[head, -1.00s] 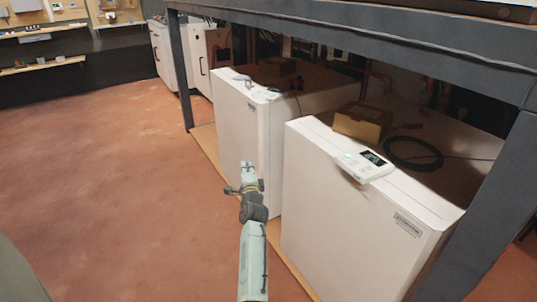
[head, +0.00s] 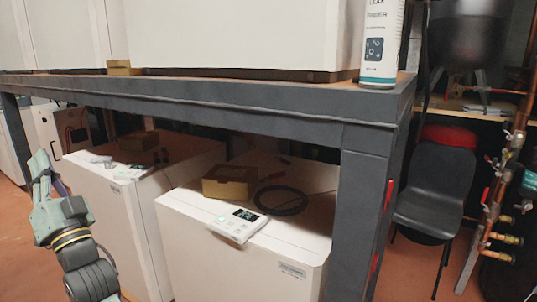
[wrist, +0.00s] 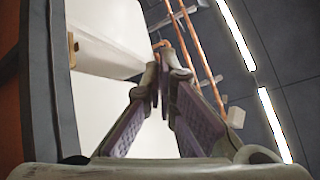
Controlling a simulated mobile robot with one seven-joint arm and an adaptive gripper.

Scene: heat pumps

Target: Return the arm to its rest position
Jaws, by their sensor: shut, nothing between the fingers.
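My gripper (head: 42,160) is at the left of the head view, raised and pointing up, in front of the lower heat pump units. In the wrist view my gripper (wrist: 161,82) has its purple-padded fingers meeting at the tips, with nothing between them. The wrist view looks up past the fingers at a white unit, copper pipes and ceiling lights. Part of my arm below the wrist shows at the lower left of the head view.
A dark steel bench frame (head: 240,107) crosses the head view. Under it stand white units, one with a controller (head: 238,228), a cardboard box (head: 229,183) and a coiled black cable (head: 281,200). A spray can (head: 381,45) stands on top. A black chair (head: 436,190) and copper pipes are right.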

